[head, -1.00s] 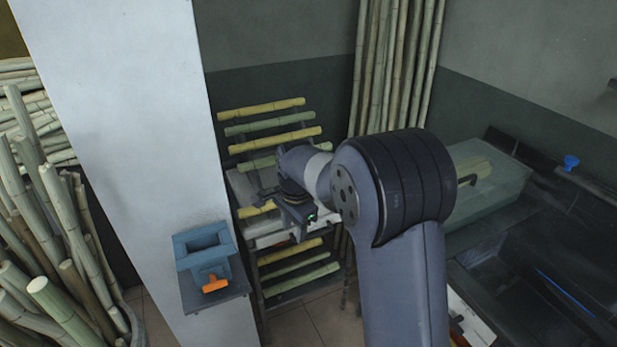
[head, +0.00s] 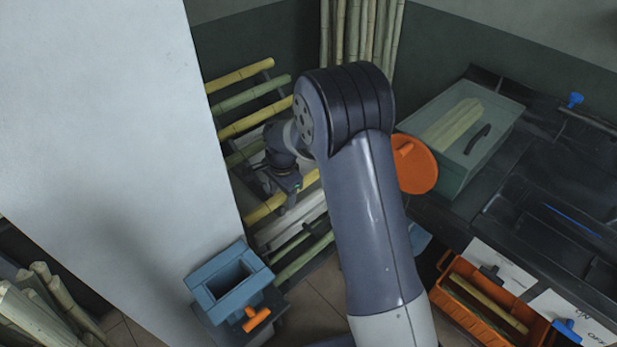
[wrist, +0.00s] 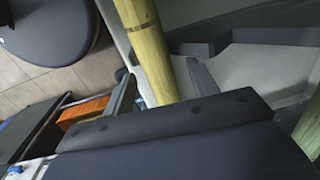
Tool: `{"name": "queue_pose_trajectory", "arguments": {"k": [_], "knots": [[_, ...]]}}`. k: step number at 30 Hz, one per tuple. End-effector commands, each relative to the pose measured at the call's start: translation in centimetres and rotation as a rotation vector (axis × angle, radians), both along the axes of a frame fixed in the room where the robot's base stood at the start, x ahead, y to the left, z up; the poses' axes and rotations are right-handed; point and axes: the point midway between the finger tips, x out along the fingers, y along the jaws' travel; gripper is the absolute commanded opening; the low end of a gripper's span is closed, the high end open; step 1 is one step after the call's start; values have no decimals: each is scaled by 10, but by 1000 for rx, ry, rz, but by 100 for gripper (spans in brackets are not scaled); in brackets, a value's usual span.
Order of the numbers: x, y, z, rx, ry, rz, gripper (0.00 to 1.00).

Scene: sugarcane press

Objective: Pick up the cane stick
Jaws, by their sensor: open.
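A yellow-green cane stick (head: 262,209) lies across a rack at the left in the head view. My gripper (head: 287,194) is over the stick's right part, and the arm hides some of the stick. In the wrist view the stick (wrist: 143,45) runs from the top edge down between the two fingers of my gripper (wrist: 162,85). The fingers are apart, one on each side of the stick. A gap shows at the right finger; contact at the left finger I cannot tell.
More cane sticks (head: 240,75) lie on the rack's rungs above. A white pillar (head: 110,130) stands close at left. A blue box with an orange handle (head: 228,283) is below. An orange crate (head: 490,300) and a glass-like bin (head: 470,135) are at right.

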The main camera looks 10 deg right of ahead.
Motion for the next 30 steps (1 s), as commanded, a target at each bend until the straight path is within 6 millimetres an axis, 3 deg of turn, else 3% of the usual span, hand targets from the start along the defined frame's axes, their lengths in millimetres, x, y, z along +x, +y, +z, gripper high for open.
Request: {"name": "queue_pose_trajectory", "arguments": {"k": [8,27,30], "knots": [[0,0,-4,0,0,1,56],[0,0,-4,0,0,1,4],[0,0,-4,0,0,1,0]]}}
